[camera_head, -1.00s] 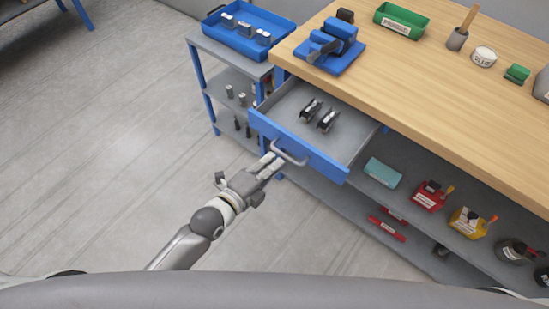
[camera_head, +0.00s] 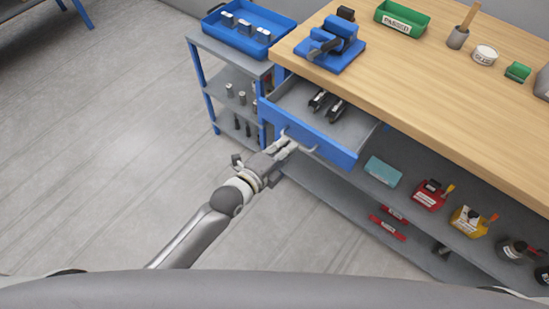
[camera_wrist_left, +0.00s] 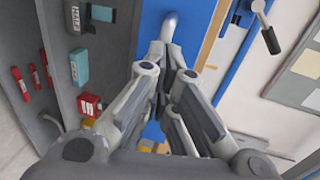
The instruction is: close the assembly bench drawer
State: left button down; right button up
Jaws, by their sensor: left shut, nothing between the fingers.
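The assembly bench drawer (camera_head: 316,138) has a blue front and a grey inside. It stands partly open under the wooden bench top (camera_head: 430,100), with two black parts (camera_head: 327,103) lying in it. A pale bar handle (camera_head: 301,148) is on its front. My left gripper (camera_head: 286,145) is shut and empty, with its fingertips at the drawer front beside the handle. In the left wrist view the closed fingers (camera_wrist_left: 173,62) point at the blue front and the handle (camera_wrist_left: 169,28); I cannot tell if they touch. My right gripper is not in view.
A side shelf with a blue tray (camera_head: 249,30) stands left of the bench. A blue vise (camera_head: 333,46) sits on the bench top above the drawer. The lower shelf holds a teal box (camera_head: 383,172) and red containers (camera_head: 430,196).

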aim_at(319, 116)
pick_arm(q)
jog(key=r+b+x, duration=0.1)
jog(key=b+x, duration=0.1)
jog(key=x, duration=0.3)
jog(key=r+b+x, duration=0.1)
jog(key=x, duration=0.4)
jog(key=r+b+x, duration=0.1)
jog(key=b+x, duration=0.1)
jog(key=x, duration=0.4)
jog(key=shift+w+d+b, duration=0.15)
jog(key=shift+d+b, duration=0.1)
jog(key=shift+b, duration=0.1)
jog(key=shift+w+d, duration=0.2)
jog(key=shift+w+r, duration=0.1)
jog(key=shift+r, duration=0.25)
jog(key=shift+r, duration=0.15)
